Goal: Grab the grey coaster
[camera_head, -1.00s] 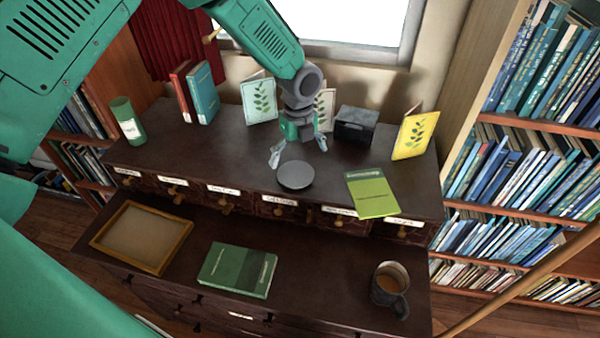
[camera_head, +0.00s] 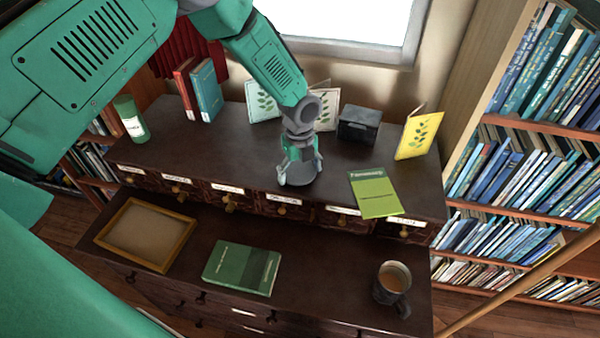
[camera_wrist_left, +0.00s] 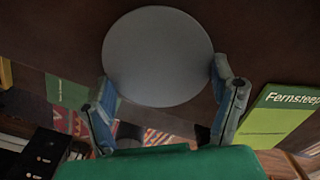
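The grey coaster (camera_head: 299,189) is a round flat disc on the upper dark wooden surface, near its front edge. It also shows whole in the left wrist view (camera_wrist_left: 158,55). My left gripper (camera_head: 300,176) is directly over the coaster and points down. Its two fingers are spread, one at each side of the disc, and hide part of it in the head view. In the left wrist view the fingertips sit close to opposite edges of the coaster; whether they touch it I cannot tell. My right gripper is not in view.
A green booklet (camera_head: 375,193) lies to the right of the coaster. Behind stand white leaf cards (camera_head: 262,101), a dark box (camera_head: 358,124) and a yellow card (camera_head: 417,136). The lower shelf holds a frame (camera_head: 146,235), a green book (camera_head: 241,268) and a mug (camera_head: 391,285).

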